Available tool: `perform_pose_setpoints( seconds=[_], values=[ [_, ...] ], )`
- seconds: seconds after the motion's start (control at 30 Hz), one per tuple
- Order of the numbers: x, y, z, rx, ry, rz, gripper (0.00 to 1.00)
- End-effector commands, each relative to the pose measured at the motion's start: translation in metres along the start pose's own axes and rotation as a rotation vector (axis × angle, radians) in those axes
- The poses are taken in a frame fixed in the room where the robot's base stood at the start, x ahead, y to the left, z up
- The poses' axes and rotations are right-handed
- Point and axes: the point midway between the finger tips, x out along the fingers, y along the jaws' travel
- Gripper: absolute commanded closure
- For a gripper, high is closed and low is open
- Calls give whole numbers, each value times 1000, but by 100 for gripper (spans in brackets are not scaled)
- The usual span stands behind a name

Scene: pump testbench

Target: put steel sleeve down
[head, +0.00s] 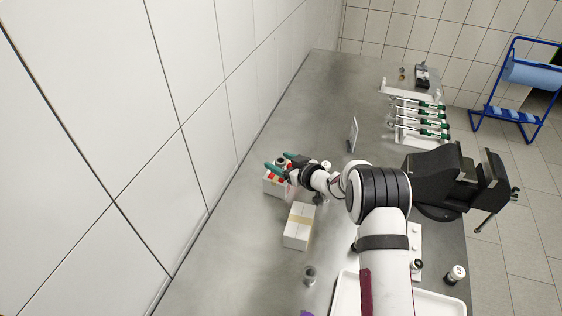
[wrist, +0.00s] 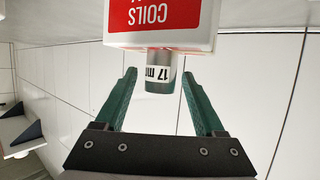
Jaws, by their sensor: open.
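The steel sleeve (wrist: 160,74) is a short shiny cylinder with a white label reading "17 m…", upside down in the wrist view. It meets the edge of a white box (wrist: 205,40) with a red "COILS" label and seems to stand on the box's top. My gripper (wrist: 159,88) is open. Its green fingers lie on either side of the sleeve, with a visible gap at each side. In the head view my gripper (head: 279,163) is over the white-and-red box (head: 273,187), by the wall side of the bench. The sleeve is hard to make out there.
A closed carton (head: 298,228) stands in front of the box, with a small glass-like cup (head: 309,274) nearer. A rack of green-handled tools (head: 418,120) is at the far right. A small upright panel (head: 352,135) stands mid-bench. The far left bench (head: 310,95) is clear.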

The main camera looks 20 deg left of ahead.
Motion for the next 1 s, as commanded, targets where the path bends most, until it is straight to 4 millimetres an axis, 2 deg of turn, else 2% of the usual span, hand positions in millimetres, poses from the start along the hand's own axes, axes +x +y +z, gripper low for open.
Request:
perform_pose_setpoints(
  seconds=[0.1, 0.17, 0.5, 0.6, 0.83, 0.87, 0.93, 0.97, 1.0],
  values=[
    [-2, 0, -4, -1, 1, 0, 29],
    [-11, 1, -3, 1, -1, 2, 29],
    [-96, 1, -4, 1, 1, 3, 29],
    [-112, 1, -3, 0, 0, 2, 29],
    [-123, 1, -4, 0, -2, 6, 29],
    [-125, 5, -6, 3, -9, 24, 29],
    [-142, 27, -15, 28, -57, 138, 29],
    [-157, 42, -20, 52, -95, 218, 29],
    [-186, 61, -25, 99, -157, 346, 29]
  ],
)
